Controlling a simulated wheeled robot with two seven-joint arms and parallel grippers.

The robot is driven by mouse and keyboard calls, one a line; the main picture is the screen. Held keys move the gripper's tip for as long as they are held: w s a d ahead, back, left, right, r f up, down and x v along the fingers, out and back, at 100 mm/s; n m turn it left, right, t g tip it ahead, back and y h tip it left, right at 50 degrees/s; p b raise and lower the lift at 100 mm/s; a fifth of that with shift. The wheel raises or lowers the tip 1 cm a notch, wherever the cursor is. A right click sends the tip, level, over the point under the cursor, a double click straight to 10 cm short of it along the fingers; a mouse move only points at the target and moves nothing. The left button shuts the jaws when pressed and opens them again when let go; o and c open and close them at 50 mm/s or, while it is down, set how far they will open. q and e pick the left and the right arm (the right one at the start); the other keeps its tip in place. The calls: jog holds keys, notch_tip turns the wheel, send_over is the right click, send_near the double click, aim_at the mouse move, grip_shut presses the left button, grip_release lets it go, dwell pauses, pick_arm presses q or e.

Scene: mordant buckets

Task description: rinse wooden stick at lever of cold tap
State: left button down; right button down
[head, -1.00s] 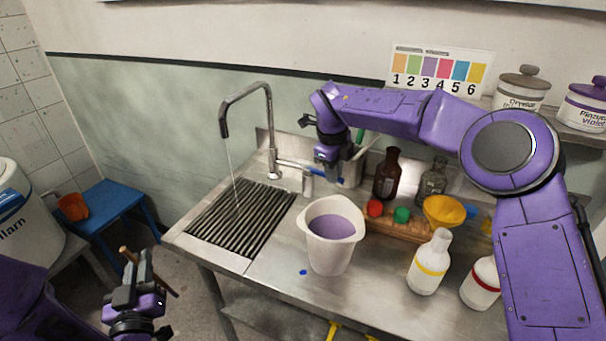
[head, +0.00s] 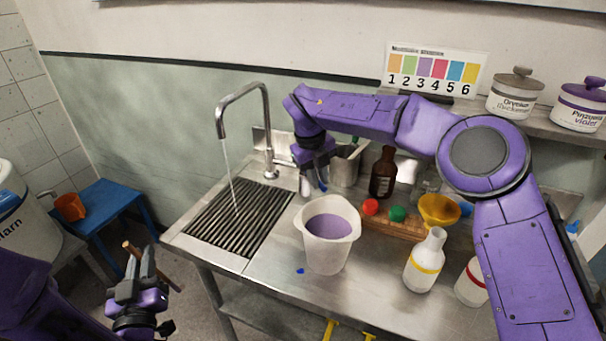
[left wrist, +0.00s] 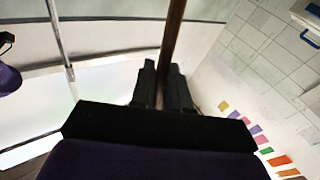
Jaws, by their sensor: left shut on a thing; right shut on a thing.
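My left gripper (head: 143,268) is at the lower left, in front of the counter, shut on the wooden stick (head: 129,248). The stick also shows between the dark fingers in the left wrist view (left wrist: 173,32). My right gripper (head: 316,172) is beside the cold tap and shut on its lever (head: 322,186), which shows a blue end; the fingers hide most of it. The curved steel tap (head: 268,125) stands behind the sink, and a thin water stream (head: 229,168) falls from its spout onto the ribbed drain grate (head: 250,225). The stick is well away from the stream.
A white bucket (head: 325,252) with purple liquid stands right of the grate. White bottles (head: 424,262), a brown bottle (head: 383,172) and a yellow funnel (head: 438,208) crowd the right. A blue stool (head: 105,210) with an orange pot (head: 70,207) stands at left.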

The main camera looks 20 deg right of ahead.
jog(key=shift+f, duration=0.1)
jog(key=c, duration=1.1)
grip_release()
notch_tip(320, 180, up, 12)
jog(key=a, duration=0.2)
jog(key=shift+s+a+p, duration=0.15)
jog(key=shift+p, duration=0.3)
jog(key=shift+f, duration=0.2)
